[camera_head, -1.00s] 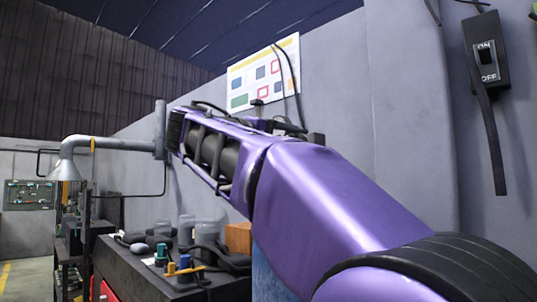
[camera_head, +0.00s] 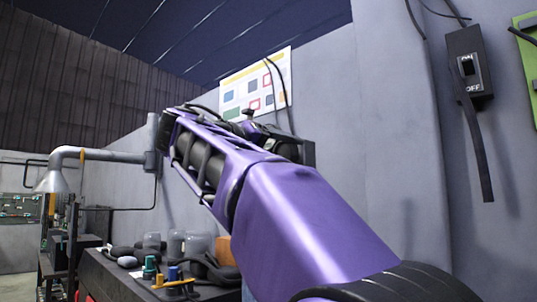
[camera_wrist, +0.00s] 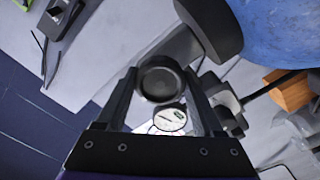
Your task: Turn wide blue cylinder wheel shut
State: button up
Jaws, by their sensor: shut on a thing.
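The blue cylinder (camera_wrist: 285,28) fills the upper right corner of the wrist view, with only part of its rounded body showing. A dark round wheel (camera_wrist: 160,82) sits between the fingers of my gripper (camera_wrist: 160,73). My gripper is shut on this wheel, with one finger on each side. A small white-faced gauge (camera_wrist: 170,118) shows just below the wheel, between the fingers. In the head view my purple arm hides the wheel and nearly all of the cylinder.
A dark bench (camera_head: 105,270) at lower left carries jars (camera_head: 174,243), black coils and small coloured tools. An ON/OFF switch box (camera_head: 469,68) hangs on the grey wall at right. A chart (camera_head: 257,84) is on the wall behind my arm. A grey pipe (camera_head: 110,156) runs at left.

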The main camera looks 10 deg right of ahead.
jog(key=o, duration=1.4)
jog(key=p+v, duration=0.1)
jog(key=v, duration=1.6)
jog(key=shift+s+a, duration=0.15)
jog(key=shift+a, duration=0.05)
